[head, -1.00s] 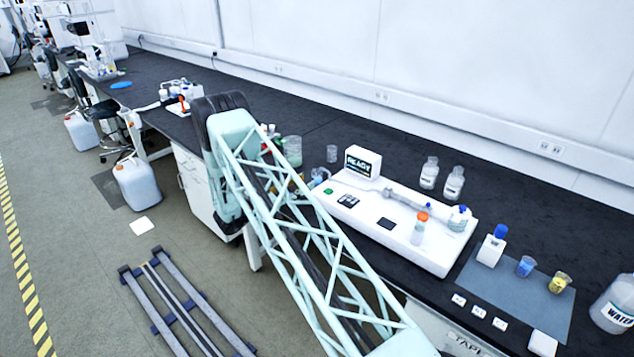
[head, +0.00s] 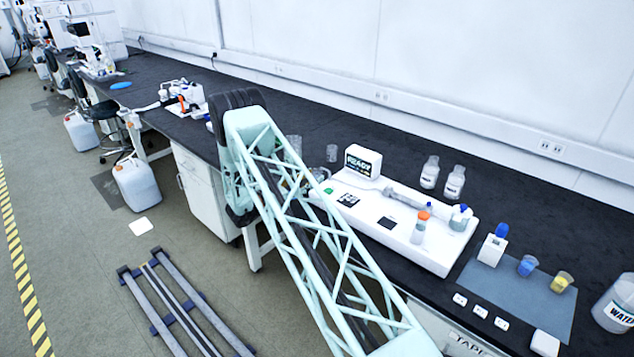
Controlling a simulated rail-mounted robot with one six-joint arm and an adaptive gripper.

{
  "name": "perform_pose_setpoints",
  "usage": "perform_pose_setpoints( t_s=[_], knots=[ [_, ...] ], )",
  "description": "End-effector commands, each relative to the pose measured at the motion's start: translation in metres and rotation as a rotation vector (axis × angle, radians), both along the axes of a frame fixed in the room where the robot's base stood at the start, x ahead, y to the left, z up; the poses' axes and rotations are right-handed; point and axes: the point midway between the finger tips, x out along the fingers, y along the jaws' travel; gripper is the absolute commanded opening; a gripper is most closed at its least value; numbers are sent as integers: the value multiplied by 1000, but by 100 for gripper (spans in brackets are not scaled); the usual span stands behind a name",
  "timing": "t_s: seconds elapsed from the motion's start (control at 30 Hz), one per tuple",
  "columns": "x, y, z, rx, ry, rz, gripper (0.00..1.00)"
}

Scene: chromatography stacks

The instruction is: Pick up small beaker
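Several clear vessels stand on the black bench in the head view, and I cannot tell for certain which one is the small beaker. A small empty clear beaker (head: 331,153) stands behind the white device with the READY screen. A larger clear vessel (head: 294,144) is partly hidden behind my arm. On the grey mat at the right stand a beaker with blue liquid (head: 527,266) and a beaker with yellow liquid (head: 561,282). My arm's lattice link crosses the middle of the view.
The white device (head: 445,258) carries an orange-capped tube (head: 420,228) and a flask. Two labelled bottles (head: 430,172) stand behind it. A WATER jug (head: 615,303) is at the right edge. The grey mat (head: 490,300) has free room. Bare bench lies along the wall.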

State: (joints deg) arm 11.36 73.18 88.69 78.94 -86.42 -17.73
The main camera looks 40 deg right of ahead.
Motion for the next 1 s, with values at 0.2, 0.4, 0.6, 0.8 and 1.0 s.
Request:
perform_pose_setpoints(
  t_s=[0.2, 0.4, 0.6, 0.8, 1.0],
  knots=[
    [0, -1, 0, 0, 0, 1, 36],
    [0, -1, 0, 0, 1, 0, 36],
    [0, -1, 0, 0, 1, 0, 35],
    [0, -1, 0, 0, 1, 0, 17],
    [0, -1, 0, 0, 1, 0, 17]
  ],
)
